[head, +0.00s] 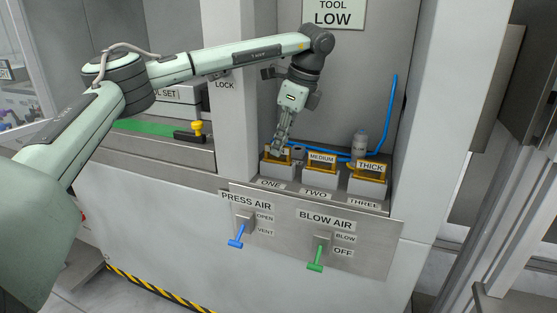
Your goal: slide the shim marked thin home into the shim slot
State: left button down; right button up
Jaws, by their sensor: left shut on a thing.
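My left gripper (277,150) reaches down into the recess and is shut at the leftmost block, marked ONE. A yellow shim (284,159) shows at its fingertips there; the fingers cover any label on it. The shim marked MEDIUM (321,158) sits on the middle block, marked TWO. The shim marked THICK (370,167) sits on the right block, marked THREE. I cannot make out a shim slot or a label reading thin. My right gripper is not in view.
Below are the blue PRESS AIR lever (237,238) and the green BLOW AIR lever (317,254). A pillar (232,110) separates the recess from a bay with a yellow knob (197,128).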

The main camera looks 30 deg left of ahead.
pick_arm(q)
jog(key=shift+r+p, duration=0.5)
jog(key=shift+r, duration=0.25)
dwell(0.6)
jog(key=shift+r+p, duration=0.7)
jog(key=shift+r, duration=1.4)
